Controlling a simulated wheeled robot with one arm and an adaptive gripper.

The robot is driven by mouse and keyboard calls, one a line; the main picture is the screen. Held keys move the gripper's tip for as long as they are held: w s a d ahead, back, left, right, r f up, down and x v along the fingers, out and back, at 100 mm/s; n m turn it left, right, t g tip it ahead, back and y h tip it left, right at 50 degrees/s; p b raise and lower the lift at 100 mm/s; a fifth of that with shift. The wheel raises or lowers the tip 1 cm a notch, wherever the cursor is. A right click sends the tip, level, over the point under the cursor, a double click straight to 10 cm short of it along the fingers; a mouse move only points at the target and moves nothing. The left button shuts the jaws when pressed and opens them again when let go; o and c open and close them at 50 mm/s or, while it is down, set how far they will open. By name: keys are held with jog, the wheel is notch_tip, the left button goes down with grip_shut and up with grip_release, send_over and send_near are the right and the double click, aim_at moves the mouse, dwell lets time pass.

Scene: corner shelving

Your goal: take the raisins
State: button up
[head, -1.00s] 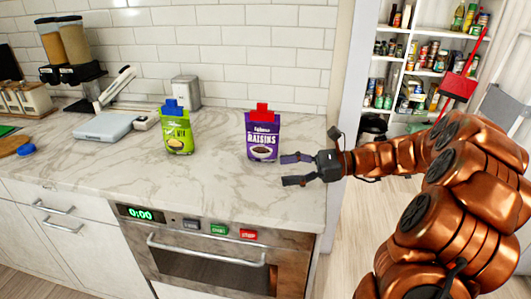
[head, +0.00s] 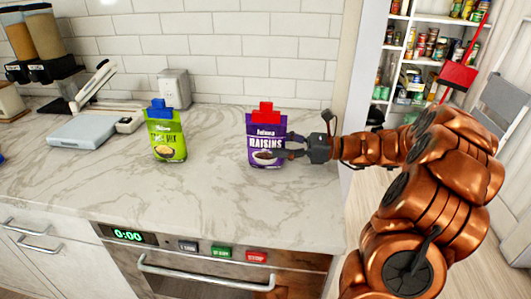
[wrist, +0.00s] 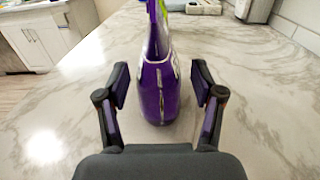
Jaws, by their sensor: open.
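The raisins (head: 265,141) are a purple pouch with a red cap, standing upright on the marble counter. My gripper (head: 292,147) is at the pouch's right side in the head view, with its fingertips overlapping the pouch's right edge. In the wrist view the pouch (wrist: 159,85) stands edge-on between the two open fingers of my gripper (wrist: 159,88). A gap shows on each side between finger and pouch. The pouch's top is cut off in the wrist view.
A green pouch with a blue cap (head: 167,135) stands to the left of the raisins. A grey scale-like device (head: 83,130) lies further left. The counter (head: 215,185) in front is clear.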

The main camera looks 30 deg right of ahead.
aim_at(266, 143)
jog(key=shift+x, duration=2)
jog(key=shift+s+r, duration=0.1)
grip_shut()
